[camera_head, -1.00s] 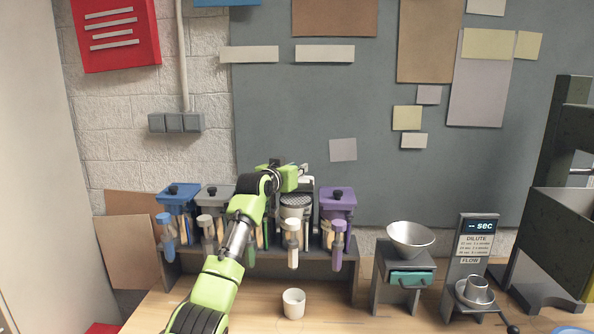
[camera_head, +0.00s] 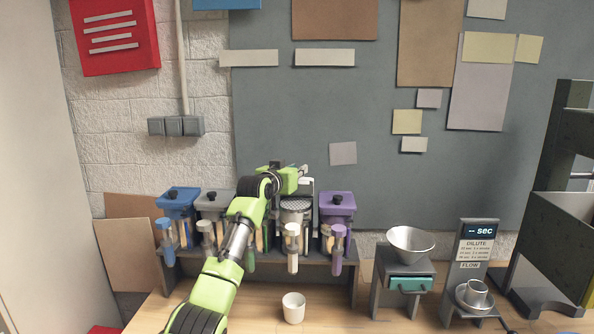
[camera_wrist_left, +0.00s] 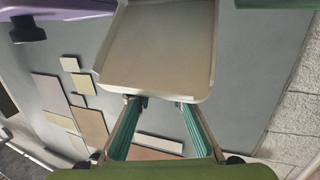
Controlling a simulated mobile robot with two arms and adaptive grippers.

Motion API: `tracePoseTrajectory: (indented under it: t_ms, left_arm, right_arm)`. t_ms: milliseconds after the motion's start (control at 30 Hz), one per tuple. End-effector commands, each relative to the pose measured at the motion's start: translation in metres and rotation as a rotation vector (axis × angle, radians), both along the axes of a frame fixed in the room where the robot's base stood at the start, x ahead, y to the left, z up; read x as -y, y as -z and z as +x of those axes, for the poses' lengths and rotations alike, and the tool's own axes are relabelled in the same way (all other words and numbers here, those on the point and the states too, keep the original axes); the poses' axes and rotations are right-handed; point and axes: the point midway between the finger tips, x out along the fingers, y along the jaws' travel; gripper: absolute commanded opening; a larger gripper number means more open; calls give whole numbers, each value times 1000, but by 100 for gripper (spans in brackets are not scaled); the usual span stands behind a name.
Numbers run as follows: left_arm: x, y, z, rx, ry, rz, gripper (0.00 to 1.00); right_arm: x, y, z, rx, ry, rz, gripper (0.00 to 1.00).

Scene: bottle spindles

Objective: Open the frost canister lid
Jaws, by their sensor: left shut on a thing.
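The frost canister is the off-white one in the rack, between my arm and the purple canister. Its perforated round top (camera_head: 295,205) is uncovered in the head view. Its pale lid (camera_head: 307,186) stands tilted up behind that top. In the left wrist view the lid (camera_wrist_left: 160,45) shows as a broad pale plate with a raised rim. My left gripper (camera_head: 303,172) is at the lid; in the left wrist view its two green fingers (camera_wrist_left: 160,102) meet the lid's near edge, shut on it. The lid's knob is hidden. My right gripper is not in view.
A purple canister (camera_head: 337,204) stands close on the right. Grey (camera_head: 210,201) and blue (camera_head: 177,203) canisters stand left. My arm hides most of a green one. A white cup (camera_head: 293,307) stands in front. A metal funnel (camera_head: 410,243) is right of the rack.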

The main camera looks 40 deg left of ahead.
Motion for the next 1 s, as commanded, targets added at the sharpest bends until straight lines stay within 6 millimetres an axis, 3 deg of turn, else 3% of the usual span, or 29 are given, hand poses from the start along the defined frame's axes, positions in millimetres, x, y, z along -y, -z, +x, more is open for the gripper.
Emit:
tracePoseTrajectory:
  t_ms: [33,433,467,533,1000]
  left_arm:
    - [-1,11,0,-22,-1,-4,0]
    - [0,14,0,-27,0,-3,0]
    - [0,14,0,-27,0,-3,21]
    - [0,14,1,-26,0,-3,36]
    - [1,5,-5,-22,0,-2,36]
  right_arm:
    - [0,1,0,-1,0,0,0]
    - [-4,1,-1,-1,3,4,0]
    - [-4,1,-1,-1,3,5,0]
    - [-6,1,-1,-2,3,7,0]
    - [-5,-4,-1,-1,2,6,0]
